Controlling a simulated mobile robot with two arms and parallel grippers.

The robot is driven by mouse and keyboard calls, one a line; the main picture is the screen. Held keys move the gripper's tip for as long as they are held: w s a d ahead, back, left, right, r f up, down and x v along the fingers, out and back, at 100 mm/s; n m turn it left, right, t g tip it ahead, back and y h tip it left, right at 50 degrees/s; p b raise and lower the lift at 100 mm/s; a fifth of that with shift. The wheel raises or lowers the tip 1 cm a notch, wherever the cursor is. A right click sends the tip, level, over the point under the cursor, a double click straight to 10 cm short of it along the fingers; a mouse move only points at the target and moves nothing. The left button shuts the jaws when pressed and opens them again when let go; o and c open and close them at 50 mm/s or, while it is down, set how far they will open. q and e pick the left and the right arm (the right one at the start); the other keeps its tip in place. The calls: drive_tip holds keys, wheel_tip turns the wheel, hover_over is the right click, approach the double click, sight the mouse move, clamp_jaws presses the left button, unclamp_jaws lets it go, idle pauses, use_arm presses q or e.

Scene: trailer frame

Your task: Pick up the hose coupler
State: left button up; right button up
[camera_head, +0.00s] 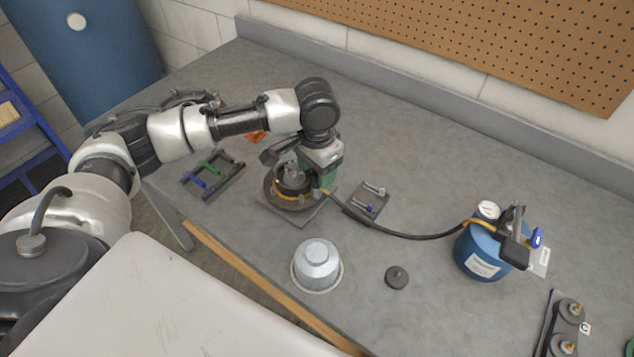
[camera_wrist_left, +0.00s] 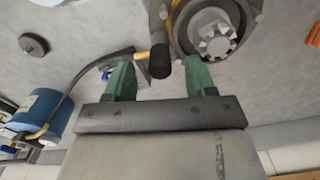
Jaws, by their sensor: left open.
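The hose coupler (camera_wrist_left: 160,63) looks like a dark cylindrical piece at the end of the black hose, next to a brass-coloured fitting. It sits beside the round hub (camera_wrist_left: 213,35) in the left wrist view. In the head view the coupler is mostly hidden by my gripper. My left gripper (camera_head: 325,178) is open above the hub, pointing down. In the left wrist view its green fingers stand on either side of the coupler, and I cannot tell whether they touch it. My right gripper is not in view.
The hose (camera_head: 410,236) runs right to a blue tank (camera_head: 475,257) with a gauge. A grey metal cap (camera_head: 317,263) and a small dark disc (camera_head: 397,277) lie nearer the front. A small tray with bolts (camera_head: 368,200) lies right of the hub. The back right of the bench is clear.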

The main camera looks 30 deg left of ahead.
sight(316, 191)
use_arm(q)
wheel_tip(316, 191, down, 2)
drive_tip(key=shift+f, duration=0.2)
clamp_jaws()
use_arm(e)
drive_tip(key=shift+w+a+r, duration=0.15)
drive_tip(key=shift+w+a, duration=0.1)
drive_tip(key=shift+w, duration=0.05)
use_arm(q)
drive_tip(key=shift+r, duration=0.1)
